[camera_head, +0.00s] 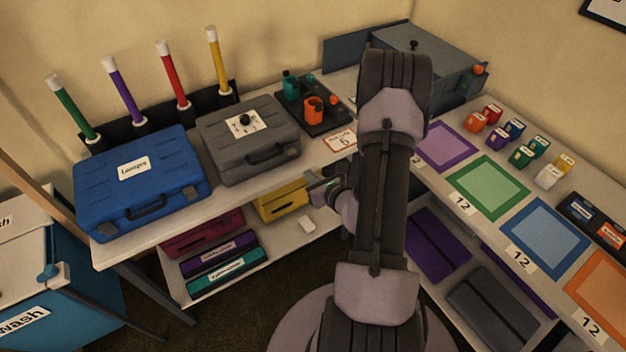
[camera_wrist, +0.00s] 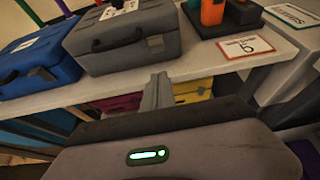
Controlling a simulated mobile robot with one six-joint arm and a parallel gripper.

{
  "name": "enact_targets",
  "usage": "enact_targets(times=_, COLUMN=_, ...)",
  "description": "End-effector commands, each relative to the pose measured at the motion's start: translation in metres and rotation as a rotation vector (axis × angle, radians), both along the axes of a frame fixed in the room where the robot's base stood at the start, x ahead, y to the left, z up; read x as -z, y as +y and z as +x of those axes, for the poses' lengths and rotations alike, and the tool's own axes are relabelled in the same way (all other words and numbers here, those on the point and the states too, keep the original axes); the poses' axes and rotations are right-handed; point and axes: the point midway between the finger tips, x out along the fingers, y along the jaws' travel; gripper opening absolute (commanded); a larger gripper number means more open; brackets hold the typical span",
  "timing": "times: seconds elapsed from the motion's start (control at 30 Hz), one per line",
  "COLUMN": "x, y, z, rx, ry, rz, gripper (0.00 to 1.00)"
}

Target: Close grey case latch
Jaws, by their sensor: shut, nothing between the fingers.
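The grey case (camera_head: 249,140) lies flat on the shelf top, its lid down, with a white label and dark round emblem on top and a dark handle on its front. I cannot tell whether the latch is fastened. My gripper (camera_head: 314,183) is shut and empty, in front of the shelf edge, right of and below the case. In the wrist view my gripper (camera_wrist: 158,82) points toward the case front, apart from it.
A blue case (camera_head: 142,183) stands left of the grey case. A dark tray (camera_head: 313,115) with orange and teal pieces is to its right, near a numbered card (camera_head: 341,141). The shelf edge (camera_wrist: 225,73) lies close by. Yellow, red, purple and teal boxes sit below.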

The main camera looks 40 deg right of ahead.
Motion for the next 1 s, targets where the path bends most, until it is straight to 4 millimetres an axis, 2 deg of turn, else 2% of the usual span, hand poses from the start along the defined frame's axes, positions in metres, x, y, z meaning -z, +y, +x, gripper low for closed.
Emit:
enact_targets(times=0.2, x=0.021, y=-0.009, z=0.042, rx=-0.004, ry=-0.001, rz=-0.001, gripper=0.00)
enact_targets(times=0.4, x=0.007, y=-0.016, z=0.068, rx=-0.002, ry=-0.001, rz=0.000, gripper=0.00)
enact_targets(times=0.57, x=0.004, y=-0.017, z=0.075, rx=-0.003, ry=0.001, rz=0.001, gripper=0.00)
enact_targets(times=0.87, x=0.003, y=-0.017, z=0.075, rx=-0.002, ry=0.000, rz=0.002, gripper=0.00)
enact_targets(times=1.0, x=-0.010, y=-0.019, z=0.082, rx=-0.003, ry=0.001, rz=0.001, gripper=0.00)
